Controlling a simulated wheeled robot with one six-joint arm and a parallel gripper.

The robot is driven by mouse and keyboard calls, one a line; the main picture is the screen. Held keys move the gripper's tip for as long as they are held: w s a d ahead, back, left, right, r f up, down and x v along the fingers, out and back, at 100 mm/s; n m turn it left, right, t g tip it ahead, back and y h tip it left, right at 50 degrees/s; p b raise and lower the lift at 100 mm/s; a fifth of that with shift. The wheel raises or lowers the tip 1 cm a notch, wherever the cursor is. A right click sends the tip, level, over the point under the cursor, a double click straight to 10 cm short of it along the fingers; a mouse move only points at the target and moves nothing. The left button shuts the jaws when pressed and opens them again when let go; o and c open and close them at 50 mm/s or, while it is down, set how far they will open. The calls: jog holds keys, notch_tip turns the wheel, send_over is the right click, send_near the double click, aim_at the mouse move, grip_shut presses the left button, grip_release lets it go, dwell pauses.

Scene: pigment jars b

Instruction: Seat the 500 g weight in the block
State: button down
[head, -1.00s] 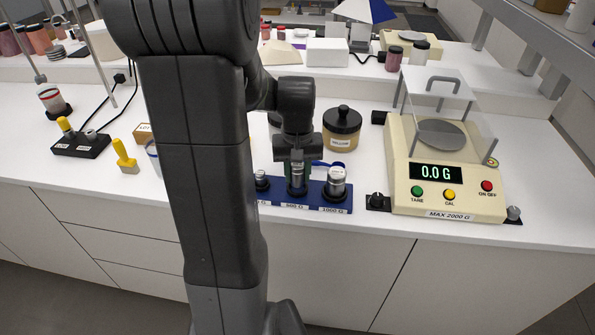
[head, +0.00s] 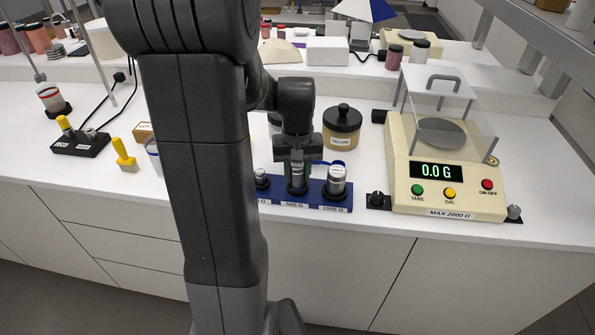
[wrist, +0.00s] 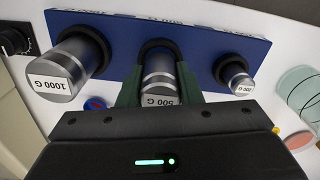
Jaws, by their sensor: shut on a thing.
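The 500 g weight (wrist: 159,76) is a silver cylinder with a 500 G label. My gripper (wrist: 158,92) is shut on it, with a green finger on each side. In the wrist view the weight's far end meets the dark ring of the middle socket in the blue block (wrist: 120,28). How deep it sits I cannot tell. In the head view my gripper (head: 297,165) points down over the middle of the blue block (head: 315,204), above the 500 G label. The 1000 g weight (wrist: 64,73) and the 200 g weight (wrist: 238,80) stand in the sockets on either side.
A cream balance (head: 445,180) reading 0.0 G stands to the right of the block, with a clear cover. A black-lidded yellow jar (head: 341,128) stands behind the block. A yellow-handled tool (head: 124,157) and a black holder (head: 80,146) are at left. The counter's front edge is close before the block.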

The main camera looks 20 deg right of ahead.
jog(key=shift+f+b, duration=0.5)
jog(key=shift+f, duration=0.25)
jog(key=c, duration=0.9)
grip_release()
jog(key=shift+c, duration=0.2)
jog(key=shift+r, duration=0.1)
notch_tip(320, 180, up, 14)
jog(key=shift+f, duration=0.15)
jog(key=shift+f, duration=0.1)
notch_tip(320, 180, down, 14)
jog(key=shift+r, duration=0.45)
jog(key=shift+f, duration=0.1)
